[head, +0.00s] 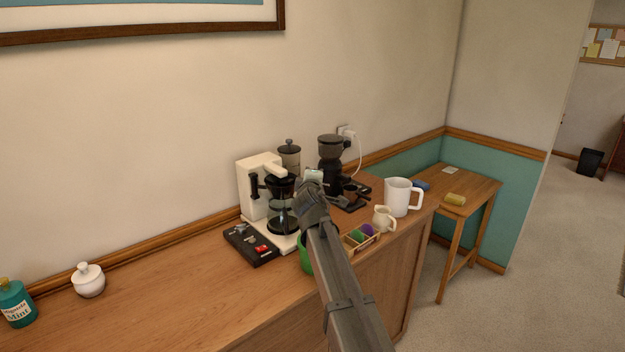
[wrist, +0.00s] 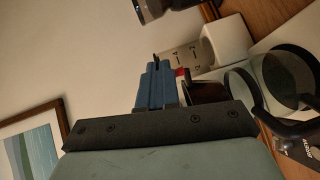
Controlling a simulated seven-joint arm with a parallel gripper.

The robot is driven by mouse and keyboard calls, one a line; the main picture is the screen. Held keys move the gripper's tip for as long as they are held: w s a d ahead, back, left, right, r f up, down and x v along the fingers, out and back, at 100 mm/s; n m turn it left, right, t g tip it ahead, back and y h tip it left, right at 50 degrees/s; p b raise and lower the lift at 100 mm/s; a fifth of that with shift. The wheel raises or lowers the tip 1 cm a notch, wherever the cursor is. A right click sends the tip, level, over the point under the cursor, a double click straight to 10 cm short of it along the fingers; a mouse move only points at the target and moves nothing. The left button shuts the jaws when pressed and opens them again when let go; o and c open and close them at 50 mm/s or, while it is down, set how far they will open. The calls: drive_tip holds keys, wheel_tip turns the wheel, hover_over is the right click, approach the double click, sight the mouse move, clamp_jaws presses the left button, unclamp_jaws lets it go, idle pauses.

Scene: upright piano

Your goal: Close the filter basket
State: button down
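The white coffee maker (head: 254,190) stands on the wooden counter against the wall. Its dark filter basket (head: 279,186) sits below the white top arm and above the glass carafe (head: 284,218); I cannot tell exactly how far it is swung out. In the wrist view a dark, curved part that looks like the basket (wrist: 206,92) is just right of my fingers, near the white body. My gripper (head: 313,178) is right of the basket in the head view. In the wrist view its blue fingers (wrist: 155,84) are together, with nothing seen between them.
A black coffee grinder (head: 331,160) and a canister (head: 289,158) stand behind. A green cup (head: 305,254), a small pitcher (head: 384,219) and a white jug (head: 398,197) are nearby. The counter's left part is mostly clear.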

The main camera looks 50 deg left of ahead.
drive_tip(key=shift+w+a, duration=0.1)
idle(0.3)
drive_tip(key=s+d+r, duration=0.2)
drive_tip(key=d, duration=1.1)
drive_tip(key=shift+s, duration=0.4)
